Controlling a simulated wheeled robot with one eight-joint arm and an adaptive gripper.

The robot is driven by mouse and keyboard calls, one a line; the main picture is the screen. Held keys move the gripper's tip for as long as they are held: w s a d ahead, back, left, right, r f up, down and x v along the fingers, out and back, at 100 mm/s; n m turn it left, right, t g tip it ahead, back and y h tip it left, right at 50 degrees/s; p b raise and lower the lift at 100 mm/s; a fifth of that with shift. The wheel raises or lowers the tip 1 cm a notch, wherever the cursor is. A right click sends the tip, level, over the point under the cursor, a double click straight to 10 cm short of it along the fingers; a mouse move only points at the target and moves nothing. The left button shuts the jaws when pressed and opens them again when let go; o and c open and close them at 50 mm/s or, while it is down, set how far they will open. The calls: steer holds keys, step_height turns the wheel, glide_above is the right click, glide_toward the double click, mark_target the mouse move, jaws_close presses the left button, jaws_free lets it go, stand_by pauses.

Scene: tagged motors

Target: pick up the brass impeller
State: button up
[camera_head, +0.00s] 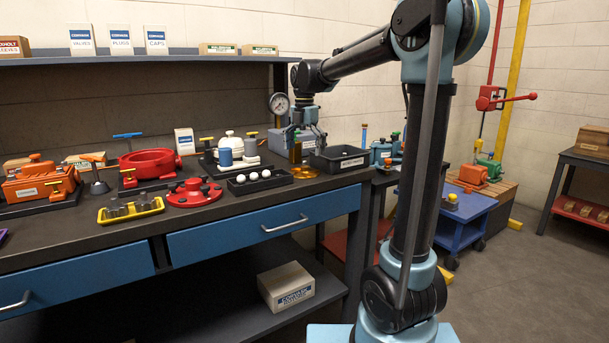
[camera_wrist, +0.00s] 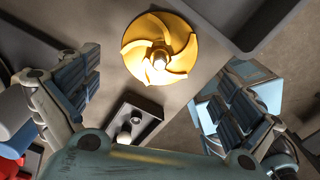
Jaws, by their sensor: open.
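The brass impeller (camera_wrist: 160,48) is a round golden disc with curved vanes and a bright hub. It lies flat at the upper middle of the wrist view, apart from the fingers. In the head view, a golden disc (camera_head: 305,172) lies on the bench between the black bin and the tray of white balls and appears to be the impeller. My gripper (camera_head: 305,137) hangs above the bench, pointing down. In the wrist view, my gripper (camera_wrist: 158,100) has its fingers spread wide at left and right, with nothing between them.
A black bin (camera_head: 340,159) stands right of the disc, and a black tray of white balls (camera_head: 259,181) stands left.

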mark_target(304, 162)
steer(key=shift+f, duration=2.9)
steer(key=c, duration=1.9)
steer(key=shift+s+r, duration=0.2)
steer(key=shift+s, duration=0.1)
jaws_close()
